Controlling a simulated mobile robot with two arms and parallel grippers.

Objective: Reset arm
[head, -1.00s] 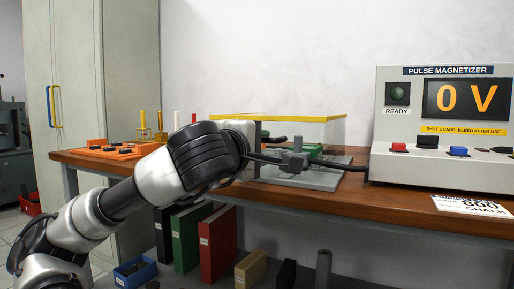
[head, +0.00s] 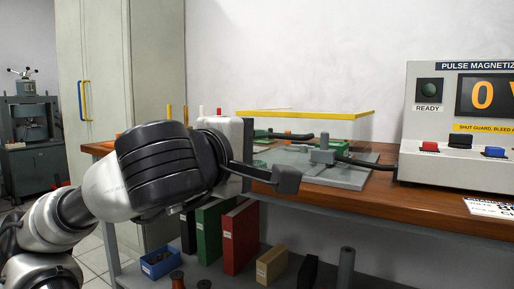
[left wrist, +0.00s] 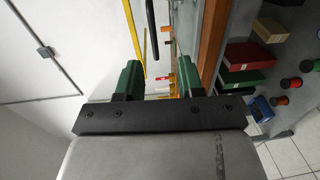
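My left gripper (head: 284,158) reaches in from the left, in front of the bench's front edge. It looks empty. In the left wrist view its two green-padded fingers (left wrist: 158,82) stand apart with a clear gap between them. In the head view, the grey tip of the lower finger shows in front of the bench edge, and the upper finger is hard to tell from the parts behind it. The clear guard box with a yellow rim (head: 310,114) stands on the bench behind the gripper. My right gripper is not in view.
The pulse magnetizer (head: 440,155), reading 0, stands at the right on the wooden bench (head: 430,202). A grey block with a black cable (head: 322,152) sits near the guard box. Binders (head: 240,238) and a blue bin (head: 160,264) are below. A tall cabinet (head: 120,60) stands left.

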